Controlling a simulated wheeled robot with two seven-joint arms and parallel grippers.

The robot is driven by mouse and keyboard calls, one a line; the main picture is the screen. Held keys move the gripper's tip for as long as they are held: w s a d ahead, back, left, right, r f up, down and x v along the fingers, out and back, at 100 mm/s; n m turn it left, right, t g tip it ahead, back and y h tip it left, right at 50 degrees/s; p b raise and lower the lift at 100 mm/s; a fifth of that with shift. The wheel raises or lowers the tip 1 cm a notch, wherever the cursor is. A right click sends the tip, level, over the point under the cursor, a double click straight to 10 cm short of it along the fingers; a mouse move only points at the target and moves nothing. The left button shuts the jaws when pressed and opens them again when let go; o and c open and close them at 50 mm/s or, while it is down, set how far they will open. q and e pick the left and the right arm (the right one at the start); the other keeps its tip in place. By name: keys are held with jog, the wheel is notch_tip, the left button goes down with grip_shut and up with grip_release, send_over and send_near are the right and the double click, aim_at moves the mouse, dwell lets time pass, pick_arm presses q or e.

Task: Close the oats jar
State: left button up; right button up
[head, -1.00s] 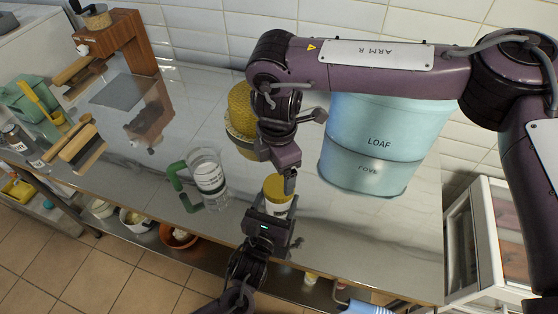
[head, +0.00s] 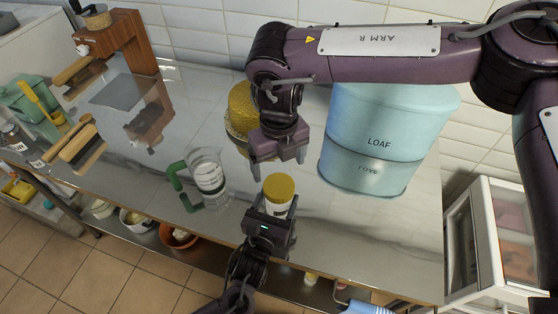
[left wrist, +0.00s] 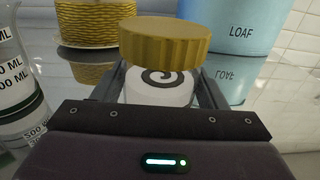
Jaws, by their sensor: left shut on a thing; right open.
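The oats jar (head: 277,208) is a small white jar, with a dark spiral mark visible on its body in the left wrist view (left wrist: 160,88). A ribbed mustard-yellow lid (head: 279,187) sits on its mouth, and the lid also shows in the left wrist view (left wrist: 165,42). I cannot tell how tightly it is seated. My left gripper (head: 272,212) is shut around the jar's body, near the counter's front edge. My right gripper (head: 279,165) is open and empty, just above and behind the lid, apart from it.
A yellow woven pot (head: 240,110) stands behind the jar. A large blue LOAF tin (head: 370,150) is to the right. A clear measuring jug (head: 208,180) with a green handle is to the left. The counter's front right (head: 400,240) is clear.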

aim_at(279, 185)
jog(key=shift+f, duration=0.1)
jog(key=shift+f, duration=3.9)
jog(key=shift+c, duration=0.3)
jog(key=c, duration=0.9)
jog(key=o, duration=1.1)
jog(key=shift+r, duration=0.15)
notch_tip(279, 185, up, 12)
